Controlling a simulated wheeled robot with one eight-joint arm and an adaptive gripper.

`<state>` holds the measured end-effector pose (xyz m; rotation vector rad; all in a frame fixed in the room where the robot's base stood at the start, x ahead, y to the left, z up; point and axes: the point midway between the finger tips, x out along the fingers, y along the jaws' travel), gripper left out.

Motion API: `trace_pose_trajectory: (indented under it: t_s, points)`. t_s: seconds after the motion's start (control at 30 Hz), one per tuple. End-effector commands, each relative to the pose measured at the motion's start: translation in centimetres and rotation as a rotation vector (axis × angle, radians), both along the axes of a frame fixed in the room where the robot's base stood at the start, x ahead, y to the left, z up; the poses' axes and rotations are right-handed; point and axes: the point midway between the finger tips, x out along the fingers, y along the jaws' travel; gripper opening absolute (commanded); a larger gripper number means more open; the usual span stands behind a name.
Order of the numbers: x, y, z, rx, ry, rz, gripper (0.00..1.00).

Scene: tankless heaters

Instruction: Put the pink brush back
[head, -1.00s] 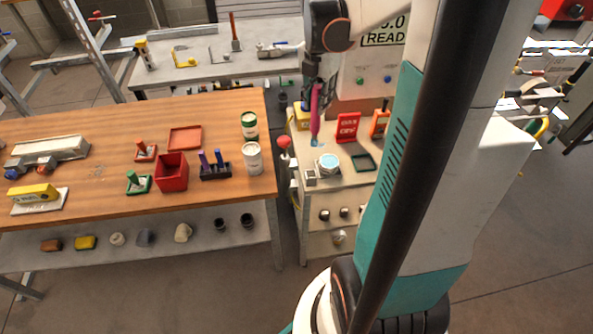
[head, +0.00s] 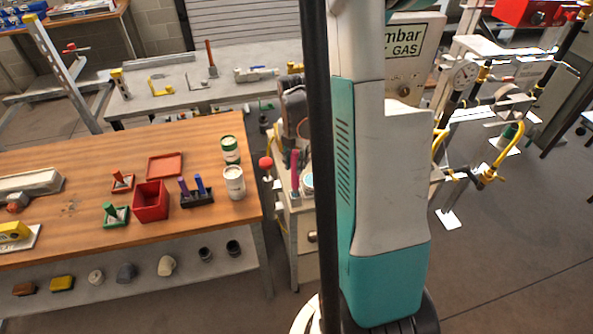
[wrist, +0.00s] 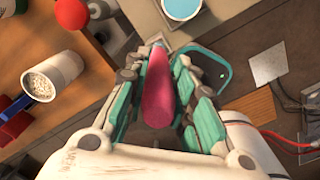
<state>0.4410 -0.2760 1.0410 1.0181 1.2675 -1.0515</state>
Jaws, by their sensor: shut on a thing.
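The pink brush (head: 295,168) hangs upright in my gripper (head: 294,156), above the small grey cart beside the wooden table. In the wrist view my gripper (wrist: 157,70) is shut around the pink brush (wrist: 158,90), with the green-padded fingers on both sides of its handle. The brush's lower end is hidden. A cup of light blue liquid (wrist: 181,8) stands just beyond the fingertips.
The wooden table (head: 75,222) holds a red box (head: 151,201), a dark holder with purple handles (head: 197,197), white cans (head: 234,182) and small stamps. A red ball on a lever (head: 265,163) stands at the cart's left edge. My column hides much of the cart.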

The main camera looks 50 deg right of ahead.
Motion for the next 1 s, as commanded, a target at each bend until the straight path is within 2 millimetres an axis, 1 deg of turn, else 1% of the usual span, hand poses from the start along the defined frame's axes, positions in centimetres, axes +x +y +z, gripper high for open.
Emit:
trace_pose_trajectory:
  t_s: [0.27, 0.33, 0.47, 0.5, 0.57, 0.6, 0.9, 1.0]
  points:
    - [0.0, 0.0, -3.4, 0.0, 0.0, 0.0, 0.0]
    - [0.0, 0.0, -3.7, 0.0, 0.0, 0.0, 0.0]
    - [0.0, 0.0, -3.7, 0.001, 0.001, 0.0, 0.0]
    - [0.0, 0.0, -3.7, 0.001, 0.001, 0.0, 0.25]
    - [0.0, 0.0, -3.7, 0.001, 0.001, 0.0, 0.39]
    - [0.0, 0.0, -3.7, 0.001, 0.001, 0.0, 0.43]
    - [0.0, 0.0, -3.6, 0.0, 0.0, 0.0, 0.43]
    - [0.0, 0.0, -3.0, 0.0, 0.0, 0.0, 0.43]
